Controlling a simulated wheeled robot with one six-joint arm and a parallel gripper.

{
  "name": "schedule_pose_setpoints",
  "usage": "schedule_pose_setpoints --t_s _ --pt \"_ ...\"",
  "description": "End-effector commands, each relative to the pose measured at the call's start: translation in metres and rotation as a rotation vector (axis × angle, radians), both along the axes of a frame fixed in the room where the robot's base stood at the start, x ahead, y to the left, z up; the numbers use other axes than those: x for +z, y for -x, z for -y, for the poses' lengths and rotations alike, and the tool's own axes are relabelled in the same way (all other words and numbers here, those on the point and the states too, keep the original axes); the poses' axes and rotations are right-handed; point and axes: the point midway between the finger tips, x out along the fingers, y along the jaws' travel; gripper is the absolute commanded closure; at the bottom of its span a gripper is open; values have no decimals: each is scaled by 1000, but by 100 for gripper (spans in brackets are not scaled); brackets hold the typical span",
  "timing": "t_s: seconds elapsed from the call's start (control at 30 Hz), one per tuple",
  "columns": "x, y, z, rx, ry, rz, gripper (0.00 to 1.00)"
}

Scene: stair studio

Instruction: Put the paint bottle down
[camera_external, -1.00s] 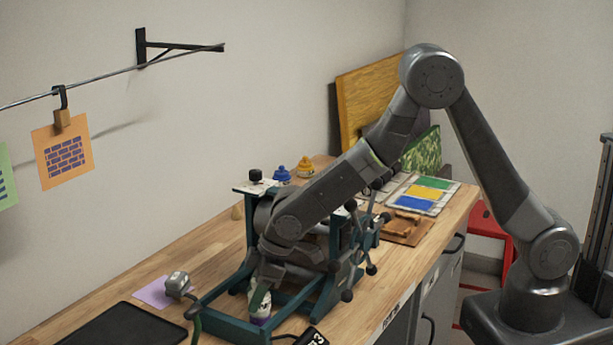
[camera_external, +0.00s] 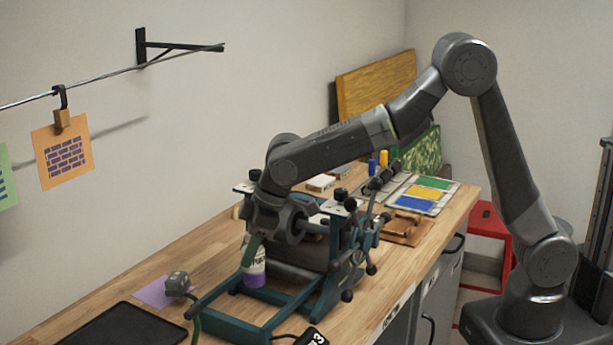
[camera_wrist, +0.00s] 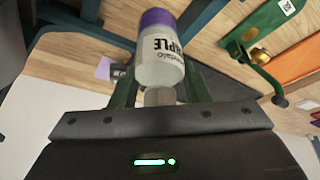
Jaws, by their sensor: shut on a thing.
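The paint bottle (camera_external: 254,272) is white with a purple lower end and a dark-lettered label. In the wrist view the bottle (camera_wrist: 160,62) shows part of the word "PURPLE", with its purple end away from my gripper. My gripper (camera_external: 257,246) is shut on the bottle's near end, one green finger on each side of it in the wrist view. The bottle hangs roughly upright at the teal frame of the press (camera_external: 232,322). I cannot tell its exact height over the bench or whether it touches anything.
The wooden bench (camera_external: 200,248) has clear room left of the press. A purple sheet (camera_external: 153,292) with a grey block (camera_external: 178,284) and a black tray (camera_external: 122,326) lie there. A colour palette board (camera_external: 422,193) lies at the back right.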

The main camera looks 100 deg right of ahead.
Motion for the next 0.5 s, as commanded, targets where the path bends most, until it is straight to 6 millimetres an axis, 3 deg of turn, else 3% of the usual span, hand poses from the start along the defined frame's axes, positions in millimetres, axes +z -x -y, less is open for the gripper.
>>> schedule_pose_setpoints --t_s 0.17,0.3,0.5 --pt "12 -25 55 -124 -1 -1 83" --pt "21 -42 115 -261 -3 -5 83" --pt "26 -45 189 -422 -3 -5 83"
